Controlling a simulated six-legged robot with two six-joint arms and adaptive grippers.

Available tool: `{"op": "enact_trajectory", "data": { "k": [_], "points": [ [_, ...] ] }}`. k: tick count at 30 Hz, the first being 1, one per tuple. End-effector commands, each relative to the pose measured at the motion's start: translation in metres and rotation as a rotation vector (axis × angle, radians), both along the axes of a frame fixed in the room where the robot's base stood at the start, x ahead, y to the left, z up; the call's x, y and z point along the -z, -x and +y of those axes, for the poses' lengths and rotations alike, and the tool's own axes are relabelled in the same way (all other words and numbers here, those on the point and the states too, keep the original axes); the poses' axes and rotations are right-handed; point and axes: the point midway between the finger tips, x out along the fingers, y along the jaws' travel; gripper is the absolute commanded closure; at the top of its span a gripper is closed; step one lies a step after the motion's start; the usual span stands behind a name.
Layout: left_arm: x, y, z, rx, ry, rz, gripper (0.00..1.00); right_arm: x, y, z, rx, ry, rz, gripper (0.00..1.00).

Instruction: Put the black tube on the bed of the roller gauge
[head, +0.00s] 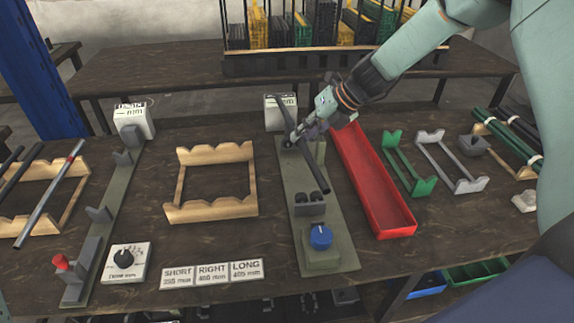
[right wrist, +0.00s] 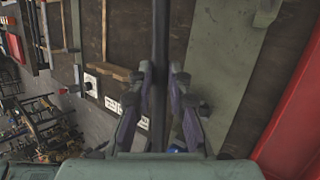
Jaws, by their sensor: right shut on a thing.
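The black tube (head: 314,170) is in my right gripper (head: 305,130), which grips it near its middle. The tube slants over the roller gauge (head: 329,238), a grey-green plate with black rollers, a blue knob and a white display at its far end. I cannot tell whether the tube touches the gauge. In the right wrist view the tube (right wrist: 160,35) runs upright in the picture between the two fingers (right wrist: 160,85). My left gripper is not in view.
A red tray (head: 372,178) lies right of the gauge, with green (head: 405,165) and grey (head: 450,162) racks beyond. An empty wooden rack (head: 212,209) stands left. Another gauge (head: 118,200) and a rack with tubes (head: 60,228) are farther left. Label plates (head: 212,274) lie in front.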

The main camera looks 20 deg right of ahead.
Motion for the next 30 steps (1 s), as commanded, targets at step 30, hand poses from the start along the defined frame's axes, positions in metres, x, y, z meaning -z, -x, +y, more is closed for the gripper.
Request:
{"op": "enact_trajectory", "data": {
  "k": [30],
  "points": [
    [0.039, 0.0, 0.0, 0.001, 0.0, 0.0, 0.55, 0.081, -0.01, -0.012, 0.131, 0.044, 0.016, 1.0]
  ]
}}
